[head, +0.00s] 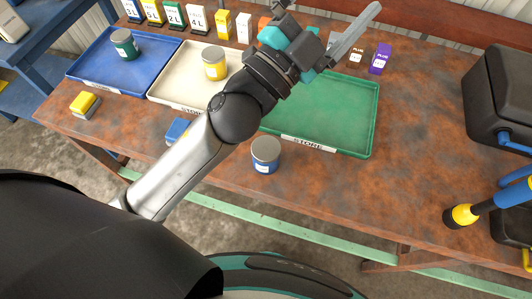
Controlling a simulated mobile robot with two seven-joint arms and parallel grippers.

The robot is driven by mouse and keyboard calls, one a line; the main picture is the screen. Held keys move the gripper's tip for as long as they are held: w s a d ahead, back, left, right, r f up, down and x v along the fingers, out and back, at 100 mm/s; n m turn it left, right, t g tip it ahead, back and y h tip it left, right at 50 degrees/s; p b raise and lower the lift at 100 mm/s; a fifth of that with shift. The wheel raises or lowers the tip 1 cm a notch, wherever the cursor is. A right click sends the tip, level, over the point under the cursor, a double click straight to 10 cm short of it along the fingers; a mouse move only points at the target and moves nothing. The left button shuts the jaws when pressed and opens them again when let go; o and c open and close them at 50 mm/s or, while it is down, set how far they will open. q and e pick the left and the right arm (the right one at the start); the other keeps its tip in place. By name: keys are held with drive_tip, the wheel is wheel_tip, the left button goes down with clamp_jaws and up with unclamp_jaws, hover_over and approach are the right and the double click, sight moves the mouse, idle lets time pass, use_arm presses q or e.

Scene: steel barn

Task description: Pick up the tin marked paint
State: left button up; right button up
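A blue tin with a grey lid and a white label (266,155) stands upright on the table in front of the green tray. A yellow tin (214,64) stands in the cream tray, and a dark green tin (123,43) stands in the blue tray. The label words on all three tins are too small to read. My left gripper (325,18) is above the back of the green tray, beyond the blue tin. Its fingers look apart and hold nothing visible. My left forearm crosses the cream tray and hides part of it. My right gripper is not in view.
The green tray (345,110), marked STORE, looks empty where visible. The blue tray (88,68) and cream tray (170,85) lie left of it. Several small boxes line the back, including a purple one (380,58). A black case (500,95) stands right. The table right of the blue tin is clear.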

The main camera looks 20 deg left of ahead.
use_arm(q)
drive_tip(key=s+d+r+m+g+h, duration=0.2)
drive_tip(key=s+d+m+g+h, duration=0.3)
drive_tip(key=d+m+g+h, duration=0.4)
drive_tip(key=s+d+f+m+g+y, duration=0.1)
drive_tip(key=s+d+f+m+g, duration=0.45)
drive_tip(key=m+g, duration=0.6)
drive_tip(key=m+y, duration=0.6)
drive_tip(key=y, duration=1.4)
approach(266, 158)
drive_tip(key=w, duration=0.1)
drive_tip(key=shift+w+a+f+n+t, duration=0.15)
drive_tip(key=shift+a+f+n+t, duration=0.1)
drive_tip(key=shift+a+t, duration=0.15)
wheel_tip(266, 158, down, 15)
drive_tip(key=shift+w+d+r, duration=0.1)
drive_tip(key=shift+w+r, duration=0.05)
drive_tip(key=shift+r, duration=0.05)
